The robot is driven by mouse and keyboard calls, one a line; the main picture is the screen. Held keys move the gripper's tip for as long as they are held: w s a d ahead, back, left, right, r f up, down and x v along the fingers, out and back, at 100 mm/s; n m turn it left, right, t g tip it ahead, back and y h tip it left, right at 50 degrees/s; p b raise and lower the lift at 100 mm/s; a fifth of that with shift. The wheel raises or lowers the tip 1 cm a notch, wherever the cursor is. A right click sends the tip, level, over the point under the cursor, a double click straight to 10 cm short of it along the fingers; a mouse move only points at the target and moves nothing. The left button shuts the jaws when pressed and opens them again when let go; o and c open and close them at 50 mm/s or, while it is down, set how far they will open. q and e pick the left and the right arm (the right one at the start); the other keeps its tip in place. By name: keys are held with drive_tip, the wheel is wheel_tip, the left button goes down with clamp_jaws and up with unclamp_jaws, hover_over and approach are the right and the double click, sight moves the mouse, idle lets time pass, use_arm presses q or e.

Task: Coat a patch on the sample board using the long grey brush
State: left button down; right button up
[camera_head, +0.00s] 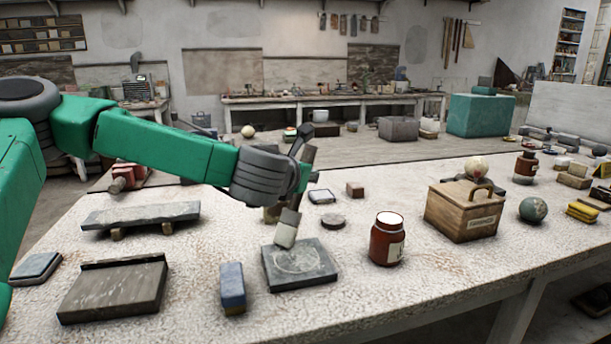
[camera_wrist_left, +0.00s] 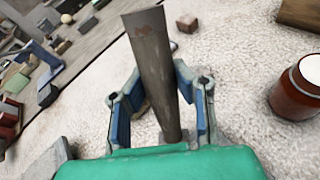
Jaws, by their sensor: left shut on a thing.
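My left gripper (camera_head: 303,180) reaches in from the left and is shut on the long grey brush (camera_head: 292,216). In the left wrist view, the grey brush handle (camera_wrist_left: 155,65) stands between the two blue-grey fingers of the gripper (camera_wrist_left: 160,112). The brush's pale head points down at the back part of the sample board (camera_head: 318,274), a dark square slab with a pale round mark on it. I cannot tell whether the bristles touch the board. The brush head is hidden in the wrist view. My right gripper is in neither view.
A brown jar (camera_head: 386,240) stands right of the board, and a blue block (camera_head: 232,288) lies left of it. A wooden box (camera_head: 462,212) is further right. A slab on supports (camera_head: 140,214) and a dark tray-like block (camera_head: 115,288) lie left. The table's front middle is clear.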

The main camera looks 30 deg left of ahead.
use_arm(q)
drive_tip(key=shift+s+d+r+p, duration=0.35)
drive_tip(key=shift+s+d+r, duration=0.4)
drive_tip(key=shift+d, duration=0.2)
drive_tip(key=shift+f, duration=0.1)
drive_tip(key=s+d, duration=0.1)
drive_tip(key=s+d+b, duration=0.1)
drive_tip(key=shift+s+d+f+b, duration=0.2)
drive_tip(key=shift+d+f+b, duration=0.1)
drive_tip(key=shift+d+f, duration=0.1)
drive_tip(key=shift+f, duration=0.25)
idle(0.3)
